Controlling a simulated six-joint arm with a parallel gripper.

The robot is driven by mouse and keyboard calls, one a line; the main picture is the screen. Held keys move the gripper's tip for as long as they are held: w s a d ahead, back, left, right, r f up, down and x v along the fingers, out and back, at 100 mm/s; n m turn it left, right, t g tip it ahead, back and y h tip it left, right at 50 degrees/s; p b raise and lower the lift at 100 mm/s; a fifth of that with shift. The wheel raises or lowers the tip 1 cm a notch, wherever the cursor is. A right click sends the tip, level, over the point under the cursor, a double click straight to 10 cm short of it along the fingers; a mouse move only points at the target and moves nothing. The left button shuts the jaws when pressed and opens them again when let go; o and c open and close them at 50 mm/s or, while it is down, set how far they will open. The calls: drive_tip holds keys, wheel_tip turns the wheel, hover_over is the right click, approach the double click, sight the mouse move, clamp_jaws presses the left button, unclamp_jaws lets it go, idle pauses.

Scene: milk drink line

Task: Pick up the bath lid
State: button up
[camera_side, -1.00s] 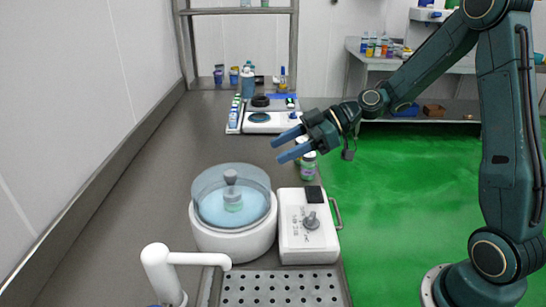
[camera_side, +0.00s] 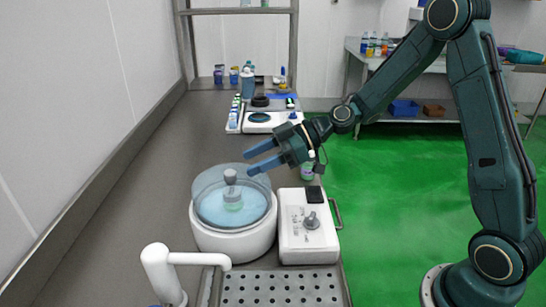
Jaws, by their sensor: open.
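The bath lid (camera_side: 207,187) is a clear, bluish dome with a grey knob (camera_side: 230,176) on top.
A white control box (camera_side: 308,239) with a knob stands right of the bath. A white tap (camera_side: 162,270) and a perforated drain tray (camera_side: 280,289) are in front. A bottle (camera_side: 307,171) stands behind the box, partly hidden by my gripper. Bottles and a white device (camera_side: 263,121) are further back.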

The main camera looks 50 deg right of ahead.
sight(231, 172)
drive_tip(key=shift+x, duration=0.9)
drive_tip(key=shift+a, duration=0.1)
drive_tip(key=shift+x, duration=2.5)
drive_tip(key=shift+c, duration=0.2)
clamp_jaws()
